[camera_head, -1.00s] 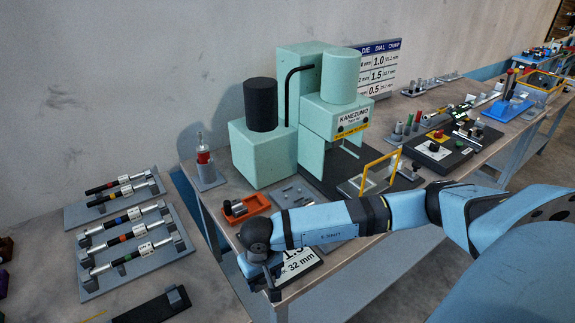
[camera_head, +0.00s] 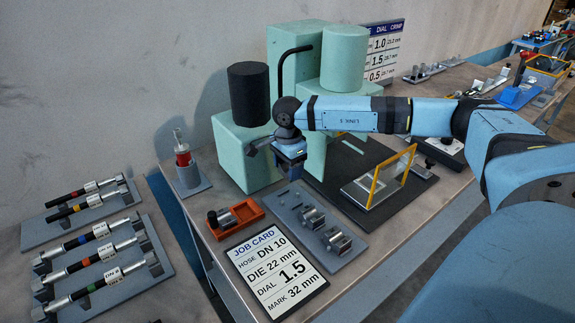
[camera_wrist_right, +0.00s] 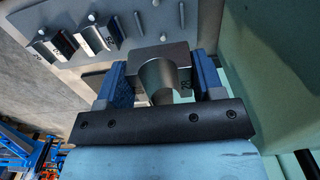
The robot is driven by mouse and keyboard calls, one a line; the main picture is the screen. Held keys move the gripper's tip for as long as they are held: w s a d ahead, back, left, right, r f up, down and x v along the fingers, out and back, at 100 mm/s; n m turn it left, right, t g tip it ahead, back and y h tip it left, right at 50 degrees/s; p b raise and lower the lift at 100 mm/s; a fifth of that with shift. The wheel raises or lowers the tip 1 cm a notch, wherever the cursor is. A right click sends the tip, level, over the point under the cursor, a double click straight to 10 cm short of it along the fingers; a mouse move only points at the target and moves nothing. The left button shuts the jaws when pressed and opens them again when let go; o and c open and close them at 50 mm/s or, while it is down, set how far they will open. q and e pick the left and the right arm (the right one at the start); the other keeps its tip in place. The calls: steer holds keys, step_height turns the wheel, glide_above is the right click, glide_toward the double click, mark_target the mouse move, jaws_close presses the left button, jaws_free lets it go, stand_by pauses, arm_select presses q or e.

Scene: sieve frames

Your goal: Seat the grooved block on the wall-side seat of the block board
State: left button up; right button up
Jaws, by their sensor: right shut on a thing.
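My right gripper (camera_head: 290,170) is shut on a grooved block, which shows best in the right wrist view (camera_wrist_right: 163,68). The block is grey metal with a rounded groove and a number on its face, and sits between the blue fingers (camera_wrist_right: 161,88). The grey block board (camera_head: 345,263) lies on the bench below and in front of the gripper. Two other grooved blocks (camera_head: 312,217) (camera_head: 335,240) stand on its nearer part. Its wall-side end shows small pegs and no block. The gap between held block and board is hard to judge. My left gripper is not in view.
The green press (camera_head: 240,155) with its black cylinder (camera_head: 248,95) stands close behind the gripper. An orange tray (camera_head: 250,208) and the job card (camera_head: 275,270) lie left and in front of the board. A yellow-framed guard (camera_head: 390,178) stands to the right.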

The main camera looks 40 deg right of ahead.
steer(key=shift+s+a+r, duration=0.1)
stand_by(0.3)
steer(key=b, duration=0.3)
glide_above(288, 202)
step_height(288, 202, down, 4)
steer(key=shift+f, duration=0.25)
steer(key=shift+f+b, duration=1.6)
steer(key=shift+f, duration=0.55)
steer(key=shift+f+b, duration=0.5)
steer(key=shift+f, duration=0.05)
